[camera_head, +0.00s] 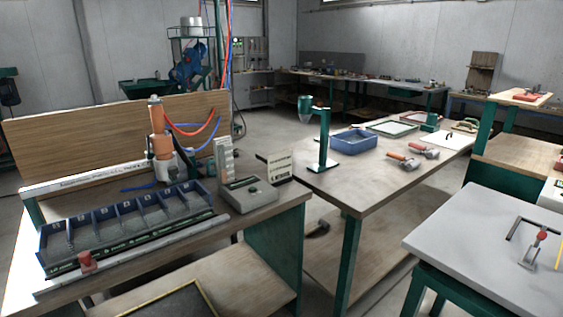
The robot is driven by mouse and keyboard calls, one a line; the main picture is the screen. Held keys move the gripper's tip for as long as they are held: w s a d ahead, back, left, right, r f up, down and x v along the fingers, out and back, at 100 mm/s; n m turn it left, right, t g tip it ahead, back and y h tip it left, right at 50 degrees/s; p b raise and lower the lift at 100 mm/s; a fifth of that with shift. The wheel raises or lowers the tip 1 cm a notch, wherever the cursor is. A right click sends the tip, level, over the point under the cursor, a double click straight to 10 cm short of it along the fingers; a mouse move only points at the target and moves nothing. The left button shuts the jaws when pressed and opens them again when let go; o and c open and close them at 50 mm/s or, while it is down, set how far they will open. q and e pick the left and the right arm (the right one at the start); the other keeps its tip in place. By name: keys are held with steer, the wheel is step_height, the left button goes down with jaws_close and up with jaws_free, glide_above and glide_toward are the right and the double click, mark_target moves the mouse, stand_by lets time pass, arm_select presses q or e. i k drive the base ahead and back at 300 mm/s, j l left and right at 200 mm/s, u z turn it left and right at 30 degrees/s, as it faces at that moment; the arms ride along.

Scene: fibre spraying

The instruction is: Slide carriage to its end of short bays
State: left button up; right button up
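A long dark-blue tray of several numbered bays (127,222) lies on the left bench. A metal rail (150,252) runs along its front edge. A small red-topped block (86,262), which looks like the carriage, sits on the rail near its left end, in front of the leftmost bays. An orange and white upright tool (161,143) with red and blue hoses stands behind the tray; whether it belongs to the carriage I cannot tell. Neither of my grippers is in view.
A grey scale-like box (249,196) and a small sign (279,166) stand right of the tray. A wooden backboard (75,140) rises behind. A grey-topped table (490,245) is at right; floor shows between.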

mark_target(165, 170)
steer(key=u, duration=1.5)
steer(key=i+j+z, duration=0.1)
steer(key=z, duration=0.25)
steer(key=i+j+z, duration=0.2)
steer(key=z, duration=0.15)
steer(key=i, duration=0.1)
